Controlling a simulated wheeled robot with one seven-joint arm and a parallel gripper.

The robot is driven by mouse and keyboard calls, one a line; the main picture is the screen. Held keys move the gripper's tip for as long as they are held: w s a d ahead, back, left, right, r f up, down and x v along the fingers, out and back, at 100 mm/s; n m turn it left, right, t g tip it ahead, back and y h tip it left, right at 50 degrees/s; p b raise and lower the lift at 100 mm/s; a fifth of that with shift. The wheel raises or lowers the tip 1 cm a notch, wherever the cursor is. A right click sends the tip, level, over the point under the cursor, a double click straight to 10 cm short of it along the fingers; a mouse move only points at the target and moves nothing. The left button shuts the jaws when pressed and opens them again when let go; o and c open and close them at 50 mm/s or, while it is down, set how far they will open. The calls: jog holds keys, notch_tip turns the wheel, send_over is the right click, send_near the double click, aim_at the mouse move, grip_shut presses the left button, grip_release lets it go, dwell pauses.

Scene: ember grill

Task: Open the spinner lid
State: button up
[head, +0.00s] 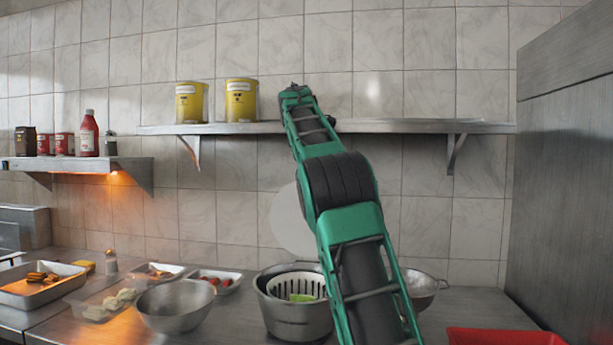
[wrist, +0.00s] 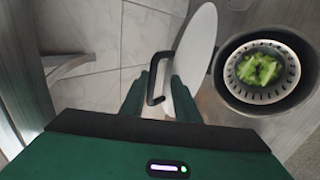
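The spinner is a grey metal pot (head: 293,318) with a white slotted basket (head: 302,283) holding green leaves. It also shows at the right of the wrist view, where the pot's mouth (wrist: 222,92) is uncovered and the leaves are visible. The lid is a white disc (head: 287,222) standing steeply tilted behind the pot, partly hidden by my arm. In the wrist view the lid (wrist: 199,38) is seen near edge-on, beside the pot, with a black handle (wrist: 153,82) on its face. My gripper (wrist: 160,82) is open, with the handle between its fingers; contact is unclear.
A metal bowl (head: 176,307) and trays of food stand left of the pot. A colander (head: 424,287) is partly behind my arm. A red bin (head: 503,337) is at front right. A wall shelf (head: 400,126) with yellow tins (head: 241,101) runs above.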

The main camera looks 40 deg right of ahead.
jog(key=v, duration=1)
jog(key=shift+r, duration=0.25)
jog(key=s+d+f+m+g+y, duration=0.25)
jog(key=s+f+m, duration=0.45)
jog(key=s+f, duration=0.8)
jog(key=s+a+f+m+g+y, duration=0.1)
jog(key=s+a+f, duration=0.4)
jog(key=s+f, duration=0.5)
jog(key=s+a+f+m+y, duration=0.1)
jog(key=s+a+f+m, duration=0.3)
jog(key=s+f, duration=0.5)
jog(key=s+a+f+m+g+y, duration=0.1)
jog(key=s+a+f+m, duration=0.2)
jog(key=s+a+f, duration=0.5)
notch_tip(320, 180, down, 6)
jog(key=s, duration=0.2)
jog(key=shift+s+a+r+g, duration=0.2)
jog(key=shift+s+a+g, duration=0.05)
jog(key=shift+s+g, duration=0.1)
jog(key=shift+y, duration=0.25)
